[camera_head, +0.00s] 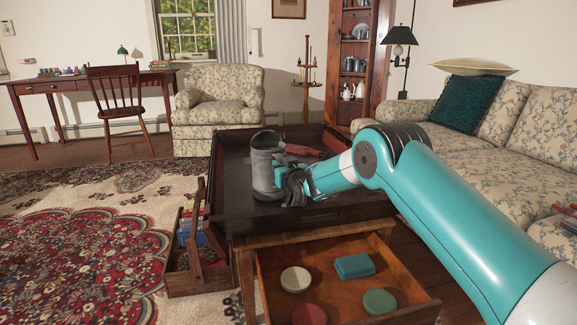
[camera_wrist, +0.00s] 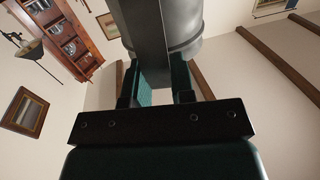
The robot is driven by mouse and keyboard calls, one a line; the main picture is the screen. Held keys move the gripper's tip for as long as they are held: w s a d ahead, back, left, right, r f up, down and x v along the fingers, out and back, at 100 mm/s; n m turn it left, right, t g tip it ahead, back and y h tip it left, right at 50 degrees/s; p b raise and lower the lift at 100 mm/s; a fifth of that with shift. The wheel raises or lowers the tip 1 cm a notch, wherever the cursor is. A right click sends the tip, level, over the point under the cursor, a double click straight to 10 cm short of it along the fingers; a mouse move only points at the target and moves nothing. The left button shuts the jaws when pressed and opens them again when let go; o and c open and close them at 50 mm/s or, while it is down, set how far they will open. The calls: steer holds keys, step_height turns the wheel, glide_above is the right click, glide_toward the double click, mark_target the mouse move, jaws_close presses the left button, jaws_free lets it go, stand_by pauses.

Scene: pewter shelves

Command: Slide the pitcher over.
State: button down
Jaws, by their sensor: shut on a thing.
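The pitcher (camera_head: 265,165) is a grey metal vessel, upright in the dark wooden tray-topped table (camera_head: 229,172), toward its left part. My gripper (camera_head: 290,187) reaches in from the right and is shut on the pitcher's handle side. In the wrist view the grey pitcher (camera_wrist: 186,25) fills the top middle, and its flat handle (camera_wrist: 144,35) runs down between the two dark fingers of my gripper (camera_wrist: 157,82). My fingers partly hide the handle in the head view.
A red object (camera_head: 303,150) lies behind the pitcher in the tray. An open drawer (camera_head: 335,293) with several coloured pieces juts out in front. A wooden caddy (camera_head: 183,279) stands at the left. The tray's raised rim surrounds the pitcher; a sofa (camera_head: 470,150) stands right.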

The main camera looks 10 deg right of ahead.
steer(key=c, duration=0.9)
jaws_free()
steer(key=shift+d, duration=0.1)
step_height(320, 180, up, 20)
steer(key=p, duration=0.7)
